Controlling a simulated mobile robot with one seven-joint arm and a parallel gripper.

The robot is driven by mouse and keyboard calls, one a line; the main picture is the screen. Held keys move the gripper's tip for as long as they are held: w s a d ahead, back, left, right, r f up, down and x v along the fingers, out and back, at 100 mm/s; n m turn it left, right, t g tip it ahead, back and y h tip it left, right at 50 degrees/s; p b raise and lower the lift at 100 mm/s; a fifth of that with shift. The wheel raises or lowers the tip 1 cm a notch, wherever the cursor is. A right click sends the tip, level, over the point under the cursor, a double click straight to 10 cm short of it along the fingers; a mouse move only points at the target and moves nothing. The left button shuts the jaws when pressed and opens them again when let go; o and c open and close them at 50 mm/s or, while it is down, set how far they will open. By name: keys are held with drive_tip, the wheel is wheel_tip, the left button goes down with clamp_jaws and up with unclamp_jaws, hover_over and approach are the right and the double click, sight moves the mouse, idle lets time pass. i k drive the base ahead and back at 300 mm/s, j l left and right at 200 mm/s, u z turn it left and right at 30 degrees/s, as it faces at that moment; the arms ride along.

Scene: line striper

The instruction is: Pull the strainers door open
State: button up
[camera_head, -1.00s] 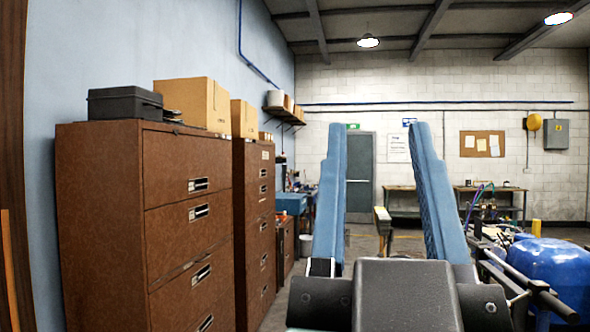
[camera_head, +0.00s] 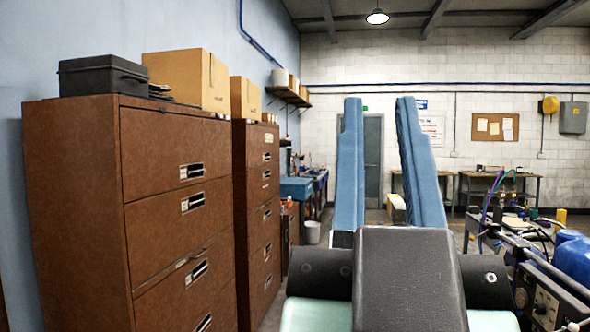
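No door marked as the strainers door can be picked out. A grey-blue door (camera_head: 373,165) stands in the far wall, partly hidden behind my gripper. A large brown cabinet (camera_head: 70,200) with several drawer-like fronts and labelled handles stands at the left; its fronts look shut. A second, narrower brown cabinet (camera_head: 241,190) stands behind it. My gripper (camera_head: 379,112) is at the centre, its two long blue fingers spread apart and pointing away from me. Nothing shows between them except the background. It appears clear of both cabinets.
A black case (camera_head: 105,76) and cardboard boxes (camera_head: 185,75) sit on the cabinets. A blue tank (camera_head: 572,262) and machinery (camera_head: 540,300) stand close at the right. Workbenches (camera_head: 515,190) line the far wall. A bucket (camera_head: 312,232) stands on the floor beyond the cabinets.

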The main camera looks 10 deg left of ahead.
sight(160, 153)
drive_tip(key=i+j, duration=0.2)
drive_tip(key=i, duration=0.35)
drive_tip(key=i+j, duration=0.15)
drive_tip(key=i, duration=0.35)
drive_tip(key=i+j, duration=0.2)
drive_tip(key=i, duration=0.35)
drive_tip(key=i+j, duration=0.4)
drive_tip(key=i+j+u, duration=0.1)
drive_tip(key=i+j, duration=0.25)
drive_tip(key=i, duration=0.3)
drive_tip(key=i+j, duration=0.35)
drive_tip(key=i, duration=0.15)
